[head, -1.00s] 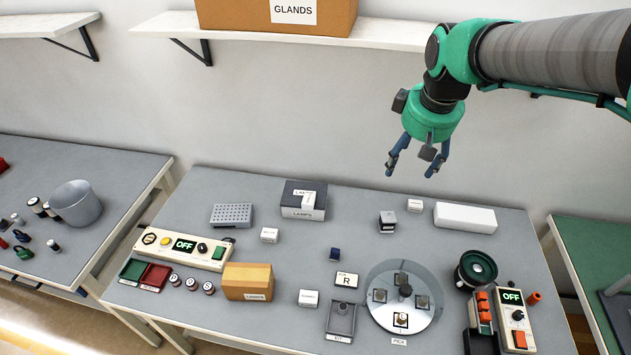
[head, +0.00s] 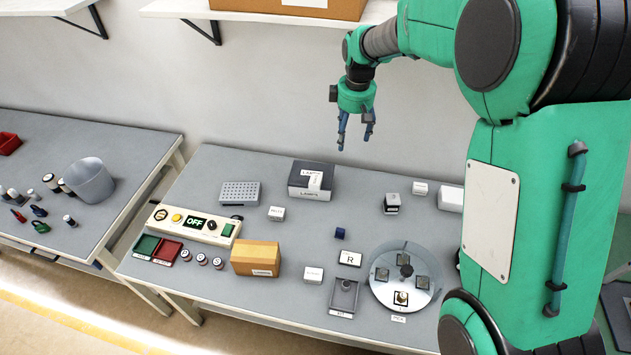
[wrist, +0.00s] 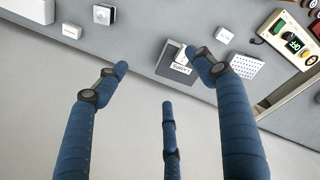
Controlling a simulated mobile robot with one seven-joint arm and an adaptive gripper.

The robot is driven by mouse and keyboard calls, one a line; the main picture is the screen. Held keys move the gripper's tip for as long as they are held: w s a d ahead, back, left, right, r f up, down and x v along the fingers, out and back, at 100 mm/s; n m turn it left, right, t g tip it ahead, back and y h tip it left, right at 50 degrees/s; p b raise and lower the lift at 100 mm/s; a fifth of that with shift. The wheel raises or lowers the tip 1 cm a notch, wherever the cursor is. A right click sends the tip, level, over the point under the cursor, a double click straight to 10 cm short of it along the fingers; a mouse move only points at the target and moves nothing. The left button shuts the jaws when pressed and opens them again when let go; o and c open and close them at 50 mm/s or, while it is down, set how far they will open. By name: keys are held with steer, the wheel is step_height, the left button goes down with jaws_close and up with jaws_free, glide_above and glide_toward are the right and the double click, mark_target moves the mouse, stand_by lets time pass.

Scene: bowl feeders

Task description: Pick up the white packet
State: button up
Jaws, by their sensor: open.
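A dark box with a white lower part and LAMPS lettering (head: 297,180) stands at the back middle of the table. A small flat white piece, seemingly the white packet (head: 315,181), lies on its top near the front edge; its outline is hard to separate from the labels. In the wrist view the white packet (wrist: 181,57) shows on the box, close to the right fingertips. My gripper (head: 356,143) is open and empty, its blue fingers spread. It hangs in the air above the table's back edge, to the right of the box and clear of it.
Small white cartons (head: 276,213) (head: 420,188) stand on the table. A perforated block (head: 239,193) is left of the dark box, with a control panel (head: 195,224) nearer the front. A round glass plate (head: 430,294) is front right. A shelf hangs above. My arm hides the right end.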

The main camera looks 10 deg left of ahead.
mark_target(316, 179)
steer(key=w+a+f+n+p, duration=0.1)
steer(key=w+a+f+n, duration=0.1)
steer(key=a+f, duration=0.4)
steer(key=w+a+f+n+g+p, duration=0.1)
steer(key=w+a+f+n, duration=0.1)
steer(key=a+f, duration=0.4)
step_height(316, 179, down, 4)
steer(key=shift+w+r, duration=0.1)
steer(key=shift+w, duration=0.2)
steer(key=shift+f, duration=4.3)
steer(key=shift+f, duration=0.1)
steer(key=shift+w+d+f, duration=0.1)
steer(key=shift+f, duration=2.4)
steer(key=shift+c, duration=0.5)
